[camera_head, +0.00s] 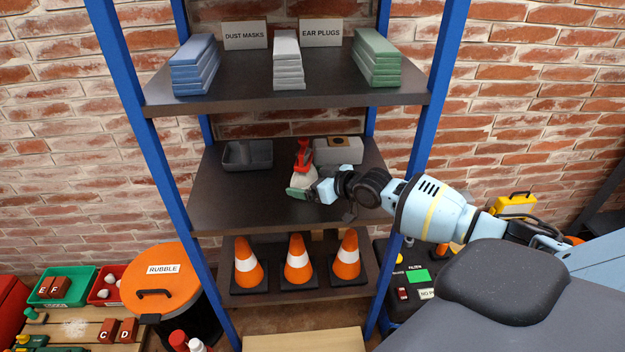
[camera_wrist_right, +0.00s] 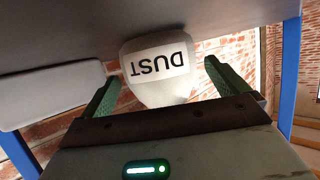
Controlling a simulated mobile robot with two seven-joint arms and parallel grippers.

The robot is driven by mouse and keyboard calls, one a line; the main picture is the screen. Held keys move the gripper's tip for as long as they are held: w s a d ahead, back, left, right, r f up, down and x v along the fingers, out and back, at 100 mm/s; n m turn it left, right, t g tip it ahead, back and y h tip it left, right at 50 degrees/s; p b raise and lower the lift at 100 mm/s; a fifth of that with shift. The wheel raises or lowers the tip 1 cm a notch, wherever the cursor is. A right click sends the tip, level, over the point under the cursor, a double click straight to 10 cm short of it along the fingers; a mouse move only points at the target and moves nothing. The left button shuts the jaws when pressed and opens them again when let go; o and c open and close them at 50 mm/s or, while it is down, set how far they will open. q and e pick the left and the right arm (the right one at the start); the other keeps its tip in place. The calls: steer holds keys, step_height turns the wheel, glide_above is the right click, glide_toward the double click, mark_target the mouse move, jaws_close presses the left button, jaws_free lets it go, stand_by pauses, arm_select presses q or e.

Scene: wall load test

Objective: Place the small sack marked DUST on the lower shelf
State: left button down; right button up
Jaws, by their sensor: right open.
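The small sack (camera_head: 304,181), pale with a red tied top, stands on the middle shelf (camera_head: 232,205) of the blue-framed rack. In the right wrist view the sack (camera_wrist_right: 157,66) shows its DUST label upside down, its base against the dark shelf surface. My right gripper (camera_head: 308,192) is at the front of the sack, open. In the wrist view its green fingers (camera_wrist_right: 163,88) lie on either side of the sack, with gaps visible to both. The head view partly hides the sack behind the gripper. My left gripper is not in view.
A grey tray (camera_head: 247,156) and a light grey box (camera_head: 338,152) stand at the back of the middle shelf. Three orange cones (camera_head: 298,262) fill much of the shelf below. Mask stacks (camera_head: 195,65) are above. Free shelf lies left of the sack.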

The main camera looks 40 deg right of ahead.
steer(key=shift+r, duration=0.2)
steer(key=p+v, duration=0.2)
steer(key=v, duration=0.8)
steer(key=shift+f, duration=0.1)
steer(key=shift+v, duration=0.85)
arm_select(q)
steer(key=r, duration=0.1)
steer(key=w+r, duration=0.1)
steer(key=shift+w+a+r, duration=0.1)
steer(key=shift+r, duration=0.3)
arm_select(e)
steer(key=shift+s, duration=0.15)
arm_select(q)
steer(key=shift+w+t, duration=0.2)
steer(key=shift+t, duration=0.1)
